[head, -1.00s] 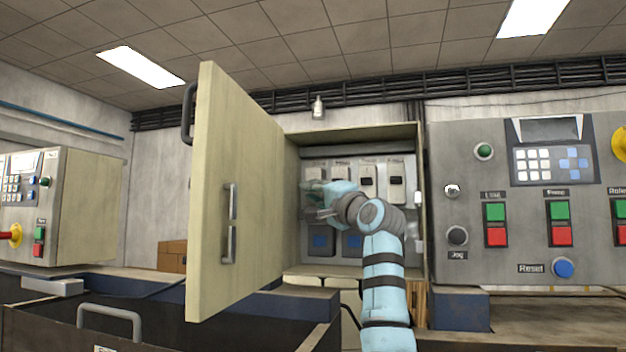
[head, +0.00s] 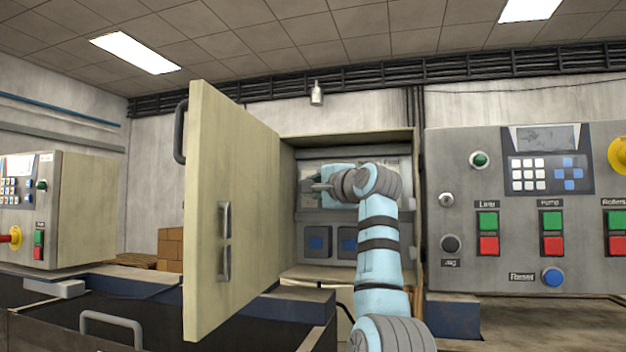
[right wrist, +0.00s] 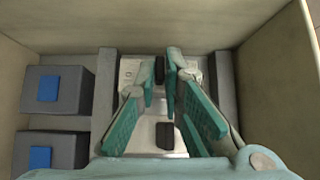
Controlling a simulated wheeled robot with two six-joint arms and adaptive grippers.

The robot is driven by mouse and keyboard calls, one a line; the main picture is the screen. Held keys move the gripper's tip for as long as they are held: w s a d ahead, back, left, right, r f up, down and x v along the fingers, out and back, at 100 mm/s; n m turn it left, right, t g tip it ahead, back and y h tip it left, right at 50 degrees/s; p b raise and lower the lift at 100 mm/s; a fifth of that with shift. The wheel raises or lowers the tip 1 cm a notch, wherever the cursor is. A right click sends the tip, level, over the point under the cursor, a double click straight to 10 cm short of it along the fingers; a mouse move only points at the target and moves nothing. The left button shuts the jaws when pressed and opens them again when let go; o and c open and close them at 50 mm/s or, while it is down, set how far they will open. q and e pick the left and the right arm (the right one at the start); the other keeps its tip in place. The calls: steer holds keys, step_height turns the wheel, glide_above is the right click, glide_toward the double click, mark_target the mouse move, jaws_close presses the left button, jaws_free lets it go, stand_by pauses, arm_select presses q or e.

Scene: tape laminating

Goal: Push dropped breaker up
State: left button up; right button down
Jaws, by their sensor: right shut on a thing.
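The open breaker cabinet (head: 288,205) holds a row of light breakers, mostly hidden behind my right arm in the head view. My right gripper (head: 318,187) is inside the cabinet at the breaker row. In the right wrist view its two green fingers (right wrist: 160,64) are closed around a black breaker switch (right wrist: 159,72). Another black breaker switch (right wrist: 165,135) shows between the finger bases. I cannot tell from these frames which switch sits lower than the others. My left gripper is not in view.
The cabinet door (head: 232,200) stands open to the left of my right arm. Blue-marked boxes (right wrist: 58,90) sit below the breaker row. A control panel (head: 470,250) with buttons stands at the right. The cabinet side walls are close around the gripper.

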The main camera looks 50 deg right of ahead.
steer(key=c, duration=2)
jaws_free()
steer(key=shift+w+f, duration=0.1)
steer(key=shift+w, duration=0.05)
steer(key=v, duration=1.2)
steer(key=shift+w+f, duration=0.1)
